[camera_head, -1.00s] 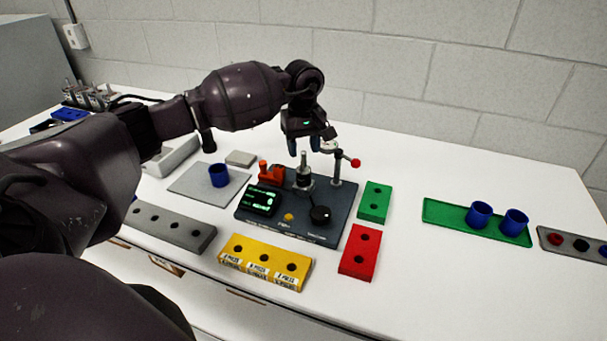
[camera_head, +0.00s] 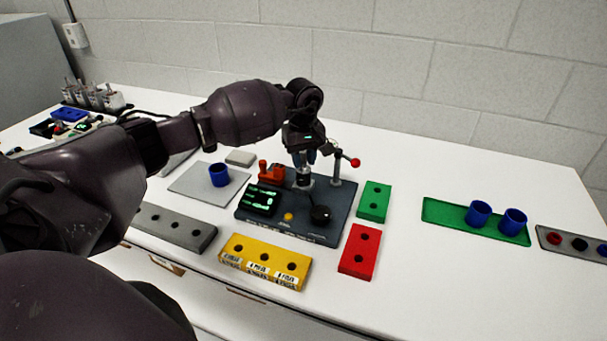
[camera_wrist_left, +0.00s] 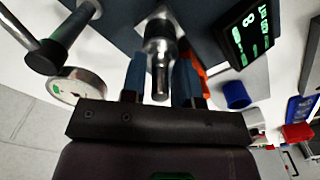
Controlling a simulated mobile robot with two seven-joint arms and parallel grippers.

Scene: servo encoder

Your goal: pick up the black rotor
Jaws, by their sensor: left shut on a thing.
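A stemmed piece (camera_head: 303,181) stands upright on the dark blue-grey bench unit (camera_head: 290,225), beneath my left gripper (camera_head: 304,163). In the left wrist view, its grey metal stem (camera_wrist_left: 160,82) lies between the two blue fingers of my left gripper (camera_wrist_left: 160,65), which is shut on it. It looks grey metal with a dark band there, and I cannot tell its full colour. It still seems to sit on the unit. A black knob (camera_head: 320,214) is on the unit's front. My right gripper is not in view.
Around the unit are an orange part (camera_head: 271,173), a green block (camera_head: 374,200), a red block (camera_head: 360,249), a yellow block (camera_head: 264,259) and a blue cup (camera_head: 219,175). Bare table lies right of the red block.

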